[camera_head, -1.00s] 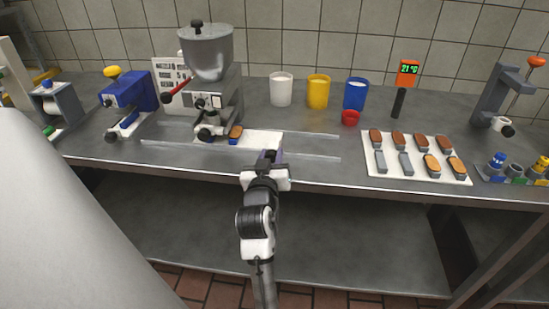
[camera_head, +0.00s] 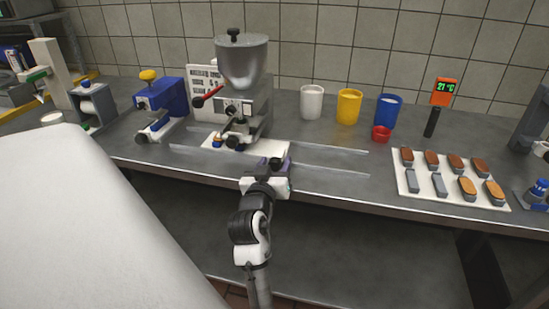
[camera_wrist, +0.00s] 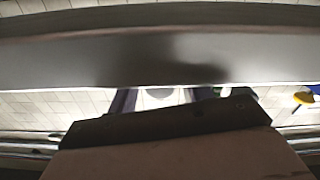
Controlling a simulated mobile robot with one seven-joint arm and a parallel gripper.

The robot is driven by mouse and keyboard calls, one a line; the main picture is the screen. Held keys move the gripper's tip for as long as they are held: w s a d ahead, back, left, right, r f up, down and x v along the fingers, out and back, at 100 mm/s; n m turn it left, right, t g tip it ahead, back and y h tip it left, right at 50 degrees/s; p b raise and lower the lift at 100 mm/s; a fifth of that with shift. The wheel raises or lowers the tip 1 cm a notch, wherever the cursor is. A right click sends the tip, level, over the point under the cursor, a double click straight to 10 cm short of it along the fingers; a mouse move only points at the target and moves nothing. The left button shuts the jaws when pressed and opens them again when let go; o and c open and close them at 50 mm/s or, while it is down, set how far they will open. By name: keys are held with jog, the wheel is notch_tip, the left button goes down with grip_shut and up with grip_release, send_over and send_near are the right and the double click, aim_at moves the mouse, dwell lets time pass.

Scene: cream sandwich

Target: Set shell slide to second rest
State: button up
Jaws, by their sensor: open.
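The shell slide, a flat white plate (camera_head: 208,138), lies between two clear rails under the filling machine (camera_head: 243,62). A small orange-and-blue piece (camera_head: 217,142), seemingly a shell, sits near its left end, left of the machine's spout. My gripper (camera_head: 274,163) is at the slide's right end, low over the bench's front. Its fingers hide part of that end, and I cannot tell whether they touch it. In the wrist view my two purple fingers (camera_wrist: 168,98) stand apart with a pale surface between them.
The front rail (camera_head: 335,172) and back rail (camera_head: 335,149) run right, clear. A white tray (camera_head: 440,203) holds several shells at the right. A blue machine (camera_head: 178,95) stands left.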

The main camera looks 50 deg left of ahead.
jog(key=b+v, duration=0.2)
jog(key=v, duration=1.1)
jog(key=shift+s+d, duration=0.25)
jog(key=shift+s, duration=0.05)
